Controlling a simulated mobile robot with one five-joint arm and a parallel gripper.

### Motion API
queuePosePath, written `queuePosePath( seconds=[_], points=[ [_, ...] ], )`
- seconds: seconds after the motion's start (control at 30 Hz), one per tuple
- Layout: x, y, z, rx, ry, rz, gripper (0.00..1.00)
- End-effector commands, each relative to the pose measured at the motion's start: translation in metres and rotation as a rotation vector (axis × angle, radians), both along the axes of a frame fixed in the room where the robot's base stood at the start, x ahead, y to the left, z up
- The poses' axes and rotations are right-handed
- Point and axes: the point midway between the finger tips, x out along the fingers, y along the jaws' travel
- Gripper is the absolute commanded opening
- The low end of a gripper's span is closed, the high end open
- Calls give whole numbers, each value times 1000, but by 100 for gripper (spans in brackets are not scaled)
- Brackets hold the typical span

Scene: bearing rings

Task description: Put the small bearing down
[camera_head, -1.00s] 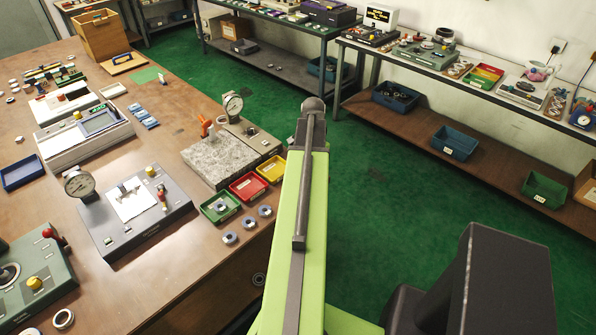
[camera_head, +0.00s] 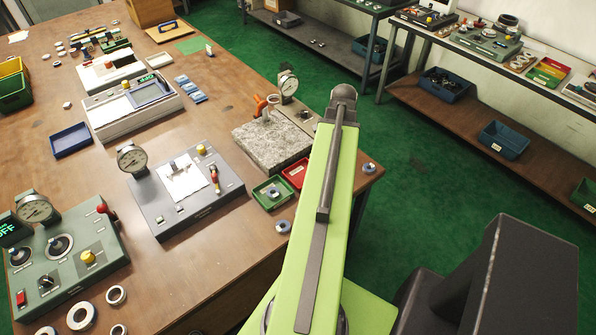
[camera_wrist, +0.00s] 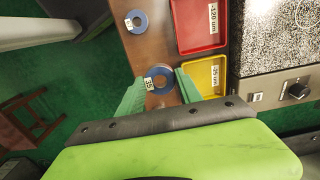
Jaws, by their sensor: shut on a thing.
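My gripper (camera_wrist: 160,80) has its two green fingers on either side of the small bearing (camera_wrist: 158,71), a blue ring with a grey inner rim and a white numbered tag. The wrist view shows the ring over the brown bench, left of the yellow tray (camera_wrist: 204,76). I cannot tell whether it touches the bench. Another blue bearing (camera_wrist: 136,21) lies farther up, left of the red tray (camera_wrist: 198,24). In the head view my arm hides the gripper. A blue ring (camera_head: 369,168) shows near the bench corner; I cannot tell whether it is the held one.
A green tray (camera_head: 259,194) holds a ring, and another ring (camera_head: 283,226) lies in front of it. A speckled granite block (camera_head: 262,146) stands behind the trays. The bench edge runs close by, with green floor (camera_wrist: 75,90) beyond it.

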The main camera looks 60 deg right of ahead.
Motion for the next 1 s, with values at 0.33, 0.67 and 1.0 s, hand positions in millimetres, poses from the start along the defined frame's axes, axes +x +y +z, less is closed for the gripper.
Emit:
queuePosePath(
  seconds=[0.33,0.67,1.0],
  points=[
    [77,17,-58,0,0,-1,0],
    [109,26,-70,0,0,-7,0],
    [108,26,-114,0,0,-6,0]
  ],
)
